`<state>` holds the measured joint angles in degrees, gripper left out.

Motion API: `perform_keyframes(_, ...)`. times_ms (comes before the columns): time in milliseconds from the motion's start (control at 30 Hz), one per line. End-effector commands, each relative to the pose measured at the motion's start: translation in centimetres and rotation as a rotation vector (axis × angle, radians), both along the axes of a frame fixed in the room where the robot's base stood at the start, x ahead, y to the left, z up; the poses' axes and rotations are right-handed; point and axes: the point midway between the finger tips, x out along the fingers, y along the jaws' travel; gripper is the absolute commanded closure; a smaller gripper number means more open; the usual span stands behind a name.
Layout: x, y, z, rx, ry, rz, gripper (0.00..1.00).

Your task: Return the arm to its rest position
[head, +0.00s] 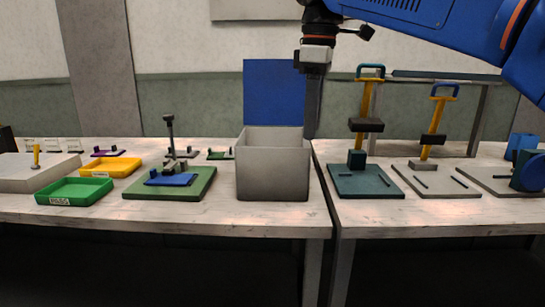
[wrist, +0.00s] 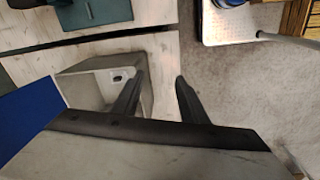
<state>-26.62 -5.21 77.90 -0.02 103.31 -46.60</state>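My gripper (head: 311,134) hangs from the blue arm, pointing down, in front of the right edge of the grey box (head: 272,178) in the head view. In the wrist view its two dark fingers stand apart with nothing between them (wrist: 158,78). The grey box (wrist: 145,92) lies to the left of and below the fingers there, with its blue lid (head: 272,92) standing open. A small pale piece with a dark spot (wrist: 121,76) shows inside the box in the wrist view.
Left of the box are a green base with a small press (head: 170,187), a yellow tray (head: 110,167) and a green tray (head: 74,191). A narrow gap separates the tables. Open floor (wrist: 230,90) shows beyond the edge.

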Motion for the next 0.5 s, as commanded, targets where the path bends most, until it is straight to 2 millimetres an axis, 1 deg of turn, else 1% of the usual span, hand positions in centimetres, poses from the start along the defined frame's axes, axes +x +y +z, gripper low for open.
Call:
perform_keyframes(33, -0.5, -1.0, -0.6, 0.005, -0.007, -0.037, 0.61)
perform_keyframes(167, -1.8, -4.0, -3.1, 0.026, -0.035, -0.167, 0.61)
perform_keyframes(300, -3.6, -7.3, -6.7, 0.055, -0.071, -0.329, 0.61)
perform_keyframes(367, -4.5, -8.7, -8.4, 0.068, -0.086, -0.396, 0.61)
perform_keyframes(500, -6.9, -11.6, -12.5, 0.101, -0.122, -0.558, 0.61)
